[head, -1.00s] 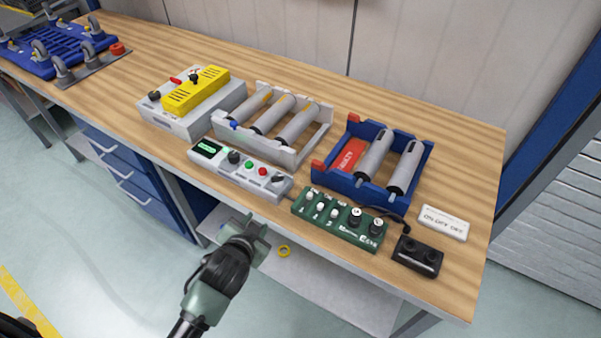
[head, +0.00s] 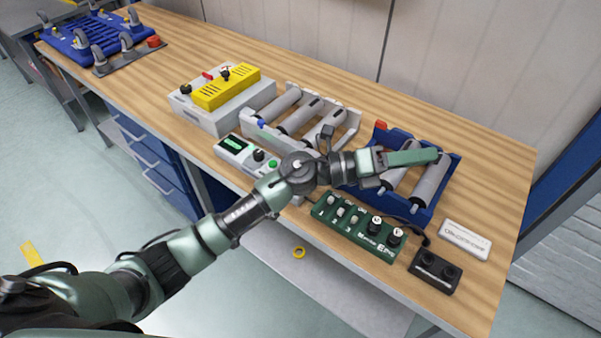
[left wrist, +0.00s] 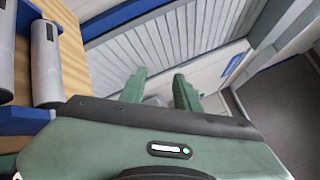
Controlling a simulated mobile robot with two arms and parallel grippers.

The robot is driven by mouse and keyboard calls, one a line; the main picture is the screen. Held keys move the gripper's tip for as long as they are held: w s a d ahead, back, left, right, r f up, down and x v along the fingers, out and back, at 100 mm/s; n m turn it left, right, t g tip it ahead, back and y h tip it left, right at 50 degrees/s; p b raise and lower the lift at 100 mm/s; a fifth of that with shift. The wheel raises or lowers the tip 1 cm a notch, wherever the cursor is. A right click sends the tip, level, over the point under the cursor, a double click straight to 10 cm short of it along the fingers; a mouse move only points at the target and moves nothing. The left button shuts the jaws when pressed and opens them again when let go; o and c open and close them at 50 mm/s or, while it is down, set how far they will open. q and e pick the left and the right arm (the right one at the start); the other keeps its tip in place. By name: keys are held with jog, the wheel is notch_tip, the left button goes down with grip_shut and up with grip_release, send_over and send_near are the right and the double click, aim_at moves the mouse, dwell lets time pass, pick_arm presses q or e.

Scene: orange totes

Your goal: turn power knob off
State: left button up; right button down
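Several knobs show in the head view, and I cannot read which is marked power. A grey control box (head: 229,147) has a lit green display, a dark knob (head: 258,155) and a green button; my arm covers its right part. A green box (head: 355,229) in front has small white knobs and two larger black knobs (head: 375,225). My left gripper (head: 430,157) is above the blue roller cradle, pointing right, apart from the knobs. In the left wrist view its two fingers (left wrist: 160,84) are apart with nothing between them. My right gripper is not in view.
A white box with a yellow top (head: 226,90) stands at the back left. A grey roller rack (head: 345,125) and the blue cradle (head: 447,182) are behind the boxes. A black two-button box (head: 436,270) and a white label block (head: 465,240) are at the right.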

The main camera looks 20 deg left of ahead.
pick_arm(q)
jog(key=a+f+m+g+y, duration=0.5)
jog(key=f+m+g+y, duration=0.25)
jog(key=f+m, duration=0.25)
jog(key=w+a+y, duration=0.1)
jog(key=a+y, duration=0.2)
jog(key=a, duration=0.3)
jog(key=w+a+y, duration=0.2)
jog(key=a+y, duration=0.2)
jog(key=a, duration=0.3)
jog(key=w+a+y, duration=0.1)
jog(key=a+y, duration=0.2)
jog(key=a, duration=0.4)
jog(key=shift+w+f+m, duration=0.15)
jog(key=shift+f+m, duration=0.15)
jog(key=shift+m, duration=0.1)
jog(key=shift+f+y+p, duration=0.25)
jog(key=shift+p, duration=0.05)
notch_tip(320, 180, down, 6)
jog(key=shift+p, duration=1)
jog(key=shift+f, duration=0.55)
grip_shut()
